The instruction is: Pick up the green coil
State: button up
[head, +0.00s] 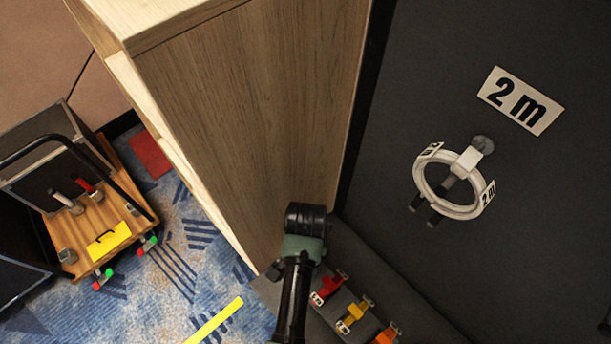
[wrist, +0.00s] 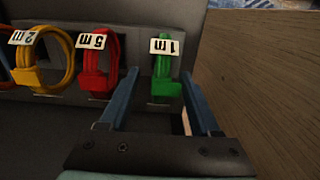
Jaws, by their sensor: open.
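The green coil (wrist: 165,72) hangs in the wrist view with a white "1 m" tag near its top and a green block at its lower end. My gripper (wrist: 158,76) is open, with one blue-grey finger on each side of the coil in the picture. The fingers do not visibly pinch it, and I cannot tell how deep the coil sits between them. In the head view the green coil is not visible, and my arm covers the place beside the red coil. My fingers do not show clearly there.
A red coil (wrist: 95,62) tagged "5 m" hangs left of the green one, then a yellow coil (wrist: 55,62) tagged "2 m". A wooden cabinet (head: 250,100) stands close beside my arm. A white coil (head: 420,185) hangs on the dark panel. A cart (head: 95,235) stands left.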

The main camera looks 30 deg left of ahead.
jog(key=shift+f, duration=1.6)
grip_shut()
